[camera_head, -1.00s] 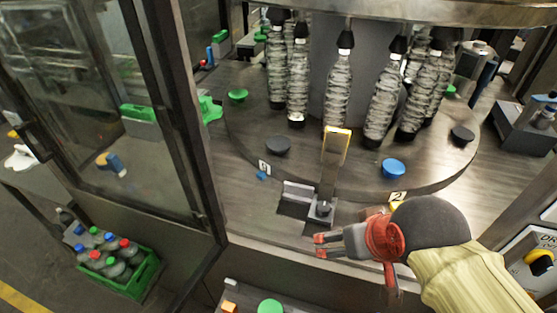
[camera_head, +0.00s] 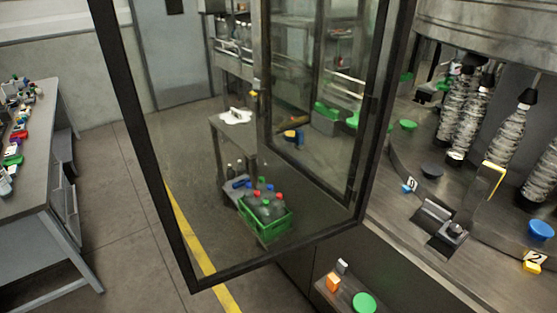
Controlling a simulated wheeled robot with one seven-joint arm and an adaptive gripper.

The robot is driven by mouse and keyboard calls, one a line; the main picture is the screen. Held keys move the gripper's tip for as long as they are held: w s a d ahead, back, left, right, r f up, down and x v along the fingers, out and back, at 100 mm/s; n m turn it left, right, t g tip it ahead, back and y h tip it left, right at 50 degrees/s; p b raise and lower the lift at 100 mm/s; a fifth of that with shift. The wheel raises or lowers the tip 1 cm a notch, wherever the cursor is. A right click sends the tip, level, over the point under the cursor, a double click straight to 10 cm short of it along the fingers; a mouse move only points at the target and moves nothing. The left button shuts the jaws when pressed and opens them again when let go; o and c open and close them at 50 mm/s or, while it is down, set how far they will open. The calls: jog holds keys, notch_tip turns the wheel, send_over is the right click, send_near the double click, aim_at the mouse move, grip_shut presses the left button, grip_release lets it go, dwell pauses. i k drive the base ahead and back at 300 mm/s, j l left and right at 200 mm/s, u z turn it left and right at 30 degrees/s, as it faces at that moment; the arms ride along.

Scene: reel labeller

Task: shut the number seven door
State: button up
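A glass door with a dark frame (camera_head: 148,150) stands swung open in the middle of the head view, out from the machine. Its hinge side is on the right, by the machine (camera_head: 425,225), and its free edge is on the left. No number seven shows on it, so I cannot tell whether it is the number seven door. A second dark-framed pane (camera_head: 268,80) shows through its glass. My gripper is not in view now.
A green crate of bottles (camera_head: 268,228) shows through the glass. A workbench with small items (camera_head: 45,130) stands at the left. Grey floor (camera_head: 110,190) lies open between bench and door. A low shelf (camera_head: 330,296) with an orange block and green disc is below the machine.

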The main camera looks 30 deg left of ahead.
aim_at(103, 15)
jog(key=k+j+z, duration=0.1)
jog(key=z, duration=0.35)
jog(key=k+z, duration=0.1)
jog(key=z, duration=0.3)
jog(key=k+z, duration=0.15)
jog(key=z, duration=0.3)
jog(key=k+j, duration=0.25)
jog(key=j, duration=0.2)
jog(key=k+j, duration=0.2)
jog(key=j, duration=0.25)
jog(key=k+j, duration=0.25)
jog(key=j, duration=0.2)
jog(key=k+j, duration=0.25)
jog(key=j, duration=0.25)
jog(key=k+j, duration=0.2)
jog(key=j, duration=0.25)
jog(key=k+j, duration=0.25)
jog(key=j, duration=0.2)
jog(key=k+j, duration=0.2)
jog(key=j, duration=0.25)
jog(key=k+j, duration=0.25)
jog(key=j, duration=0.2)
